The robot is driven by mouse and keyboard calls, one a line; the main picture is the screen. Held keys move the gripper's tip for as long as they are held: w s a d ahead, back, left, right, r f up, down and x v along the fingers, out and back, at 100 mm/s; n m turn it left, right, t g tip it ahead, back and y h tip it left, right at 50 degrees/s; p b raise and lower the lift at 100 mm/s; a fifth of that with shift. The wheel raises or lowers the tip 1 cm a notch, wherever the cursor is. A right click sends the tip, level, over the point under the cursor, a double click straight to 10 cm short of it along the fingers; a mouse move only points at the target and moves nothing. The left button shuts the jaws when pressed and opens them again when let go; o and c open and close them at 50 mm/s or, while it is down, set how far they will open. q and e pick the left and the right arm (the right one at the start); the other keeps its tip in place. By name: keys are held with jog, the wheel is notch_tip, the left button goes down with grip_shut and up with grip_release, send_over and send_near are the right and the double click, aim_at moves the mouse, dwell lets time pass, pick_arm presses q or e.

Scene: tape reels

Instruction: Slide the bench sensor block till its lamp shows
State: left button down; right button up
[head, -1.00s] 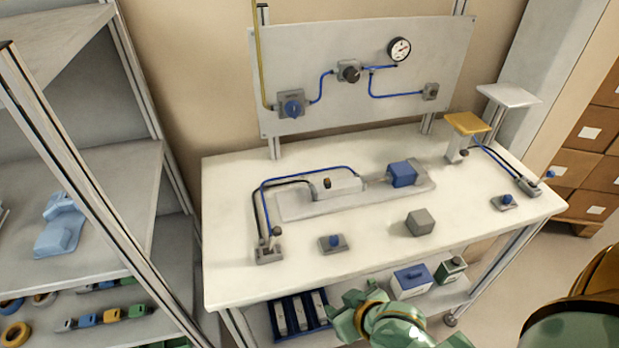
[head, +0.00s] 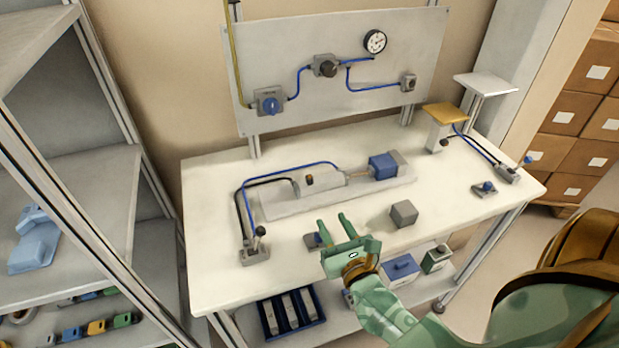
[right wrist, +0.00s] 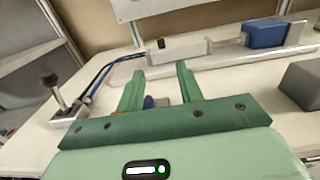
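A small dark block with an orange-brown face (head: 310,180), which looks like the sensor block, sits on top of the grey cylinder (head: 328,184) on the bench. It also shows as a dark block in the right wrist view (right wrist: 161,43). I cannot make out a lit lamp on it. My right gripper (head: 332,221) is open and empty over the bench's front part, in front of the cylinder and apart from it. Its two fingers (right wrist: 159,72) point toward the cylinder. A blue-knobbed switch (head: 313,240) is partly hidden beside and behind it. My left gripper is not in view.
A blue block (head: 382,166) stands at the cylinder's rod end. A grey cube (head: 404,214) lies right of my right gripper. A lever valve (head: 256,248) with hoses stands at the left. Bare bench top (head: 215,283) lies at the front left.

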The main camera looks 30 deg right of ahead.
aim_at(311, 181)
jog(key=x, duration=1.6)
jog(key=shift+d+f, duration=0.1)
jog(key=shift+d, duration=0.1)
